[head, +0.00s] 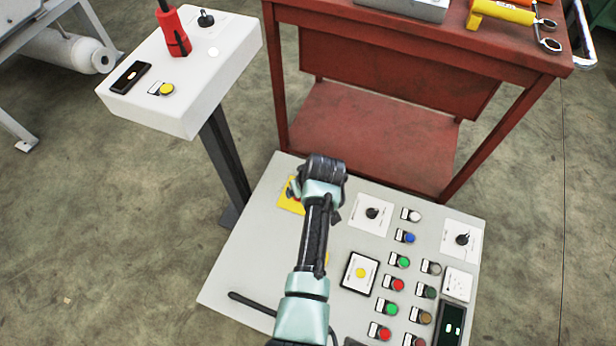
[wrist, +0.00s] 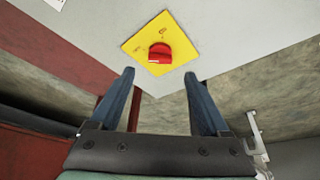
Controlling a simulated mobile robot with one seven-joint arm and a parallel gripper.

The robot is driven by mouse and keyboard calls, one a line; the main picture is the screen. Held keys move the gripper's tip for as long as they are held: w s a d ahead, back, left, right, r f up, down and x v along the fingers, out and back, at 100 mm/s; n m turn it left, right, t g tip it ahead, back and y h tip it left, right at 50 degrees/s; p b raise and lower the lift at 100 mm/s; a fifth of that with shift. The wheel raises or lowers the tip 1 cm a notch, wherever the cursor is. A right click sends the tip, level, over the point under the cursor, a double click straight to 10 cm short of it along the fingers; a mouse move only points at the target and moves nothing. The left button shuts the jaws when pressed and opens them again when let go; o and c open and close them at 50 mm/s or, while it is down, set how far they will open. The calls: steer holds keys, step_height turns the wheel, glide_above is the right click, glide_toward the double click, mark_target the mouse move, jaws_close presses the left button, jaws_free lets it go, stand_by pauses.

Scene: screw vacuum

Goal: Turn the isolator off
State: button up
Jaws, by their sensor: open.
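The isolator is a red rotary knob (wrist: 160,54) on a yellow square plate (wrist: 143,40), set in the grey control panel. In the head view the yellow plate (head: 290,206) shows at the panel's upper left, partly covered by my arm. My gripper (wrist: 158,100) is open and empty, its two blue-grey fingers spread on either side below the plate in the wrist view. The knob lies ahead of the gap between the fingers, apart from them. In the head view my wrist hides the fingertips.
The grey panel (head: 245,270) carries two black rotary switches, several coloured buttons and a long black handle. A white pedestal box (head: 215,60) with a red-handled tool stands at the upper left. A red workbench (head: 400,40) with tools stands behind the panel.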

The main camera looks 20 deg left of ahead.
steer(key=p+v, duration=0.2)
steer(key=v, duration=0.4)
steer(key=shift+r, duration=0.4)
steer(key=shift+d, duration=0.1)
steer(key=w+d+r+m+t, duration=0.1)
steer(key=w+r+t, duration=0.35)
steer(key=r, duration=0.55)
steer(key=w+d+r+m+t, duration=0.1)
steer(key=w+d+r+t, duration=0.15)
steer(key=w+r, duration=0.55)
step_height(320, 180, up, 21)
steer(key=s+d+m+t, duration=0.1)
steer(key=d+m+t, duration=0.15)
steer(key=t, duration=0.35)
steer(key=s+d+r+m+t+h, duration=0.15)
steer(key=s+r+t, duration=0.25)
steer(key=s+r, duration=0.45)
steer(key=s+d+r+m+t+h, duration=0.1)
steer(key=s+d+r+t, duration=0.3)
steer(key=r, duration=0.8)
steer(key=s+d+r+m+t+h, duration=0.1)
steer(key=s+r+m+t, duration=0.15)
steer(key=s+r, duration=0.65)
step_height(320, 180, up, 23)
steer(key=w+p, duration=0.1)
steer(key=p, duration=2.1)
steer(key=shift+w+n, duration=0.15)
steer(key=shift+n, duration=0.2)
steer(key=shift+r+t, duration=0.15)
steer(key=shift+t, duration=0.1)
